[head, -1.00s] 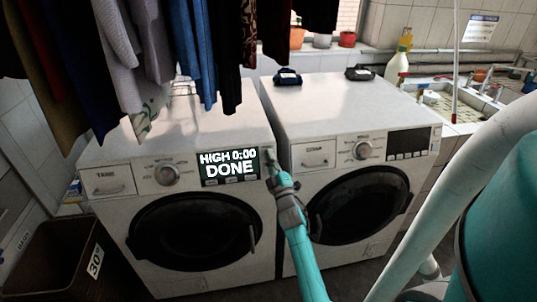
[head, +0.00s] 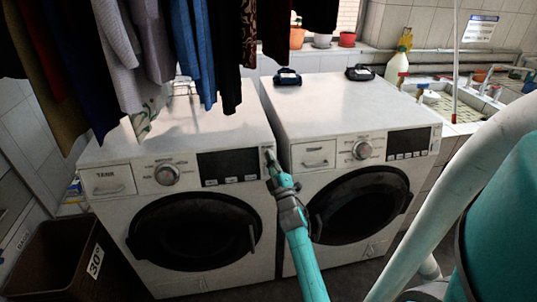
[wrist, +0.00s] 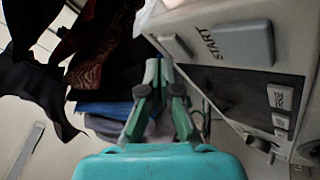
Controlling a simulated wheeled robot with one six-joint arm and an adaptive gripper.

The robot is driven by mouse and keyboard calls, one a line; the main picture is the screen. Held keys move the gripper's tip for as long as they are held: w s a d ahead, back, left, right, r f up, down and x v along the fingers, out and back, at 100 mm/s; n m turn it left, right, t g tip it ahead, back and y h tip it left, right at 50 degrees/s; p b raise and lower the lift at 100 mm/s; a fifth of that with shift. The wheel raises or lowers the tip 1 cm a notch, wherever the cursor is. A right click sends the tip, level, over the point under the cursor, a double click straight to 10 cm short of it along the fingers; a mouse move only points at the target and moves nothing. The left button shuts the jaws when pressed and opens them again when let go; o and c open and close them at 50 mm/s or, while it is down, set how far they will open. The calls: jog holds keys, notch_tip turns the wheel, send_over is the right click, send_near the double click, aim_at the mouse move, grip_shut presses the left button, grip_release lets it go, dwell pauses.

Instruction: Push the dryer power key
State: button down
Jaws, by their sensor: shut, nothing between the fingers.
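The dryer (head: 120,212) is the left white machine, with a drawer marked TANK and a round dial. Its display (head: 228,167) is dark. My gripper (head: 269,156) is shut and empty, its tips at the right end of the dryer's control panel. In the wrist view my gripper (wrist: 158,68) points up toward the panel's edge. A large key marked START (wrist: 237,44) is right of the tips. A smaller key (wrist: 175,46) sits close by the tips; its marking is not readable. I cannot tell whether the tips touch it.
A second white machine (head: 350,113) stands close on the right. Clothes (head: 205,50) hang over the dryer's top. A brown bin (head: 50,262) is at left, and a sink (head: 450,103) is at the far right.

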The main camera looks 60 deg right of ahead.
jog(key=s+a+r, duration=0.2)
jog(key=s+a, duration=0.1)
jog(key=a, duration=0.1)
jog(key=shift+s+a, duration=0.15)
jog(key=shift+s, duration=0.2)
dwell(0.3)
jog(key=shift+a, duration=0.1)
dwell(0.4)
jog(key=s+a+f+m+y, duration=0.1)
jog(key=s+a+f+y, duration=0.2)
jog(key=a, duration=0.6)
jog(key=s+a+f+y, duration=0.2)
jog(key=a+f, duration=0.2)
jog(key=a, duration=0.5)
jog(key=s+a+f+m+y, duration=0.1)
jog(key=s+a+f+y, duration=0.2)
jog(key=a, duration=0.6)
jog(key=s+a+g+y, duration=0.1)
jog(key=s+a+y, duration=0.2)
jog(key=s+a, duration=0.4)
jog(key=s+a+r+m+g+y, duration=0.1)
jog(key=s+a+y, duration=0.3)
jog(key=s+a, duration=0.4)
jog(key=s+g, duration=0.1)
jog(key=s, duration=0.4)
jog(key=shift+s+r, duration=0.2)
jog(key=shift+s, duration=0.05)
